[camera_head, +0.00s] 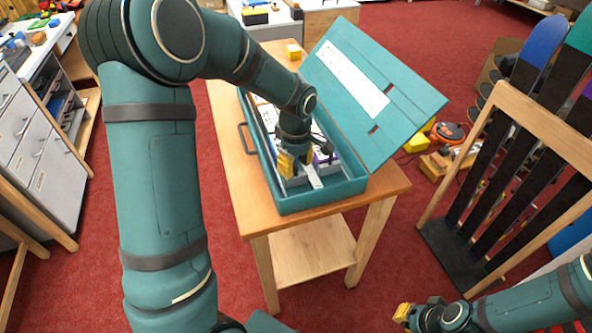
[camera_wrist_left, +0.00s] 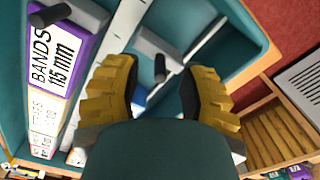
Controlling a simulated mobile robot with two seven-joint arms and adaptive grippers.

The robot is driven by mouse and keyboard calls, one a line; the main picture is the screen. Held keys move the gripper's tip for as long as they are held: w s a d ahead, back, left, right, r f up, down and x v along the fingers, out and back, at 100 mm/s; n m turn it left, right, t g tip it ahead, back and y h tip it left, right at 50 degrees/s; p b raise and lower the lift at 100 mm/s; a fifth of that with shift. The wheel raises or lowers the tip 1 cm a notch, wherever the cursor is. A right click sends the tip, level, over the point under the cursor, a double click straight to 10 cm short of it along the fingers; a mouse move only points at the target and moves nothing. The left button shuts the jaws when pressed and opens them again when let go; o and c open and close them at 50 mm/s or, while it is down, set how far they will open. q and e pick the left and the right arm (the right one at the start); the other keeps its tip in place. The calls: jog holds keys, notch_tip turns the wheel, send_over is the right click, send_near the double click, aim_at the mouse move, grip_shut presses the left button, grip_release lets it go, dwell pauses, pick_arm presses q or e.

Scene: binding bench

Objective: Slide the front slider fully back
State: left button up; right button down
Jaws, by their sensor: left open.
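An open teal case (camera_head: 318,198) stands on the wooden table, its lid (camera_head: 410,95) tipped back to the right. My left gripper (camera_head: 300,165) reaches down into the near end of the case. In the left wrist view its yellow fingers (camera_wrist_left: 163,88) are apart. A grey slider block (camera_wrist_left: 152,42) with a dark peg (camera_wrist_left: 159,68) lies between and just beyond the fingertips. I cannot tell whether the fingers touch it. In the head view the gripper and arm partly hide the sliders. My right gripper (camera_head: 404,313) is at the bottom right, away from the case; its opening is unclear.
A purple box marked "BANDS 115 mm" (camera_wrist_left: 58,62) is beside the slider in the case. A wooden rack (camera_head: 520,115) stands on the red floor at right. The table's front strip is clear.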

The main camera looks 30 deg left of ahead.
pick_arm(q)
jog(key=shift+f, duration=0.7)
jog(key=shift+c, duration=0.4)
grip_shut()
